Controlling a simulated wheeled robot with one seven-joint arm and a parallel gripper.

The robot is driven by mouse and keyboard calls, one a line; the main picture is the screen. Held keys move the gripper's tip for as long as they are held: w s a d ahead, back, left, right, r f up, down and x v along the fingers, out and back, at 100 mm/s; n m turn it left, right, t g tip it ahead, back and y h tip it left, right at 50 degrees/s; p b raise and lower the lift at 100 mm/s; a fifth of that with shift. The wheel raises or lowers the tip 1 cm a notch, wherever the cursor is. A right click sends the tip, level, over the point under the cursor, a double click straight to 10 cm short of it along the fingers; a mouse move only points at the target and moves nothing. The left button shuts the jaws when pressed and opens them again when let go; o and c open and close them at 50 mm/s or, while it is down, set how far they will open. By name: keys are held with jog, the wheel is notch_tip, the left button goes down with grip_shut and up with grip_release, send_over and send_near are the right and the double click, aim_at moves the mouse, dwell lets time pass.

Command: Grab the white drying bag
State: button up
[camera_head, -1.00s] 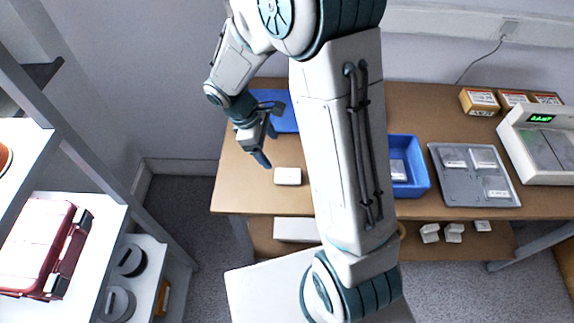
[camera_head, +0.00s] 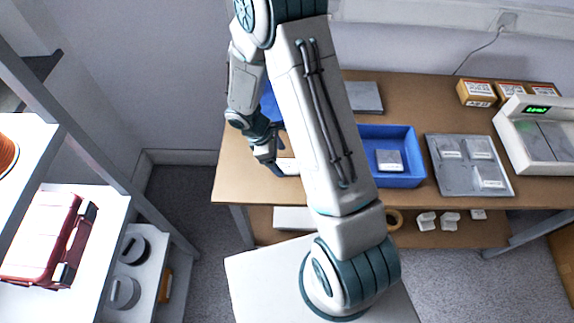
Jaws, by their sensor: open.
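A small white, flat block-like item (camera_head: 290,165), which may be the drying bag, lies on the left part of the brown table near its front edge. My gripper (camera_head: 276,169) is at its left end and covers part of it; I cannot tell whether they touch. The jaws are open, with nothing seen held between them. My arm crosses the middle of the view and hides part of the table.
A blue bin (camera_head: 420,165) holds a pale block (camera_head: 389,160). Right of it are a grey tray (camera_head: 463,188) with white pieces and a scale (camera_head: 545,130). Small boxes (camera_head: 478,93) stand behind. A shelf with a red case (camera_head: 42,240) is at left.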

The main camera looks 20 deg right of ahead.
aim_at(286, 165)
jog(key=shift+w+p+x, duration=0.1)
jog(key=shift+p+x, duration=0.15)
jog(key=shift+x, duration=0.75)
jog(key=shift+w+p+x, duration=0.15)
jog(key=shift+p+x, duration=0.05)
jog(key=shift+x, duration=0.85)
jog(key=c, duration=1.1)
jog(key=shift+o, duration=0.2)
jog(key=shift+r, duration=0.15)
